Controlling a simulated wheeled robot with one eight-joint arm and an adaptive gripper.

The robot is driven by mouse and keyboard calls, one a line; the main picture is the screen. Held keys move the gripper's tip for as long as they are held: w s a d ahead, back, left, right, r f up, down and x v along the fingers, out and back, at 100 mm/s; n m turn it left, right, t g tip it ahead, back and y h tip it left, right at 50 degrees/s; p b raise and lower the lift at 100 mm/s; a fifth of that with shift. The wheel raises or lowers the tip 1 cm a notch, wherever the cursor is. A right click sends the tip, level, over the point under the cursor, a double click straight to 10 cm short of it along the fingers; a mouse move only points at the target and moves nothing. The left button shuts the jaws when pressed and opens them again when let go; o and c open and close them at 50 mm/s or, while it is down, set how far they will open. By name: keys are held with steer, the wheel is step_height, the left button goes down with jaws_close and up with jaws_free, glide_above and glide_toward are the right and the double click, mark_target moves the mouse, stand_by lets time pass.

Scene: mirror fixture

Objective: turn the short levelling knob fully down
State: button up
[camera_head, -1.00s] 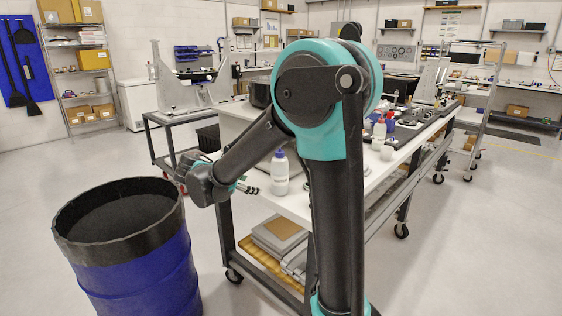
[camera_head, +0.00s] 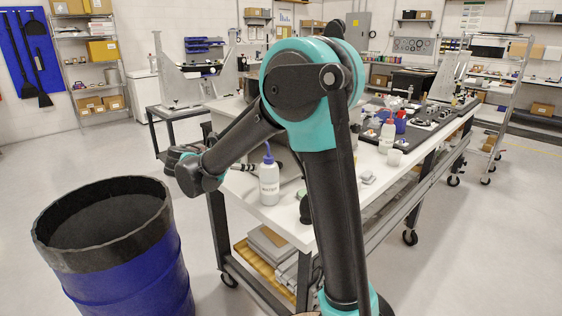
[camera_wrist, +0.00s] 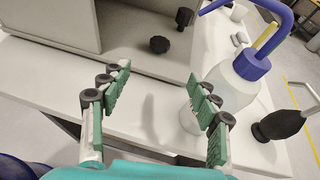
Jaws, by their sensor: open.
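Two black knobs show in the wrist view by the pale box-like fixture (camera_wrist: 130,62). The nearer, lower knob (camera_wrist: 159,45) is round and lobed, with little stem showing. The other knob (camera_wrist: 184,16) stands taller on a visible stem, farther back and right. My gripper (camera_wrist: 158,82) is open and empty above the white bench top, its green-padded fingers spread. The lower knob appears beyond the gap between the fingertips, apart from both.
The wash bottle (camera_wrist: 232,85) with a blue cap stands close by my right finger; it also shows in the head view (camera_head: 269,184). A blue drum (camera_head: 125,270) stands left of the bench (camera_head: 285,216).

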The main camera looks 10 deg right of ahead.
steer(key=x, duration=1.8)
steer(key=c, duration=1.2)
steer(key=shift+m+g, duration=0.4)
steer(key=shift+g, duration=0.1)
steer(key=m+g+h, duration=0.2)
steer(key=shift+w+a+f+m, duration=0.1)
steer(key=shift+w+a+m, duration=0.1)
steer(key=shift+m, duration=0.1)
steer(key=shift+w+m+g+h, duration=0.1)
steer(key=shift+m+g+h, duration=0.2)
steer(key=shift+m+g, duration=0.95)
steer(key=shift+w+m+g+h, duration=0.15)
steer(key=shift+m+g+h, duration=0.15)
steer(key=shift+m+g, duration=0.9)
steer(key=shift+g, duration=0.45)
